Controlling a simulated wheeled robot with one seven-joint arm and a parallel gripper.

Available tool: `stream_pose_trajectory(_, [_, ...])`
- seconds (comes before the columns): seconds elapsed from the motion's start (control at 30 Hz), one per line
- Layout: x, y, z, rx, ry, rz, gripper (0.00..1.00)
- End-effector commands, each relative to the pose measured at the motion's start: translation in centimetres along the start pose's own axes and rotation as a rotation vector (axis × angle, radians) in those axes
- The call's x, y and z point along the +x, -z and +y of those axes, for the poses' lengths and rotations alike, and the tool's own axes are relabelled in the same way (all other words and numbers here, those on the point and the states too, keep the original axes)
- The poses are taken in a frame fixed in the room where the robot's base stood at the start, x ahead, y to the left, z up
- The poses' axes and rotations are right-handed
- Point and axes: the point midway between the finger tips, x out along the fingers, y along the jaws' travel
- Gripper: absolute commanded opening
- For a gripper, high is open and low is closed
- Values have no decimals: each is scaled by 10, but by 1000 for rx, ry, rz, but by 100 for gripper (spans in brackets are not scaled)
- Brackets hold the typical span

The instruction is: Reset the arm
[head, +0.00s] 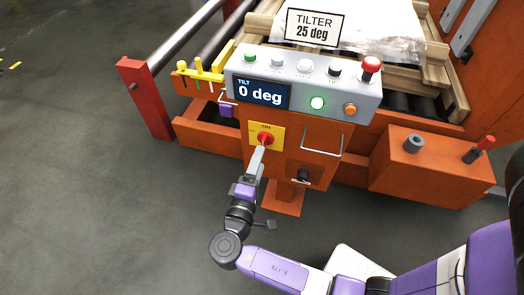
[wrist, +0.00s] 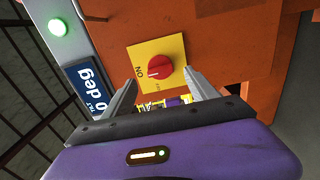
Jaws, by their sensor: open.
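My gripper (wrist: 160,100) is open in front of a red rotary switch (wrist: 160,72) on a yellow plate (wrist: 173,50). In the wrist view the two fingers stand apart on either side of the knob, and I cannot tell whether they touch it. The plate reads "ON" near the knob's pointer side. In the head view my gripper (head: 258,155) reaches up to the red switch (head: 265,139) on the orange cabinet front, and its tips partly cover the plate's lower edge.
Above is a grey control panel (head: 331,85) with several buttons and a display (head: 261,92) reading "0 deg". A metal handle (head: 322,147) and a black knob (head: 303,175) sit right of the switch. A yellow rack (head: 200,72) stands left. Grey floor (head: 80,200) is clear at left.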

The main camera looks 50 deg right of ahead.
Motion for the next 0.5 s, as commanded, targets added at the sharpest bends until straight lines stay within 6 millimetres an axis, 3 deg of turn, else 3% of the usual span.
stream_pose_trajectory(0.2, [-20, 0, 0, 0, 0, 1, 67])
stream_pose_trajectory(0.5, [-21, 0, 0, 0, 0, -1, 67])
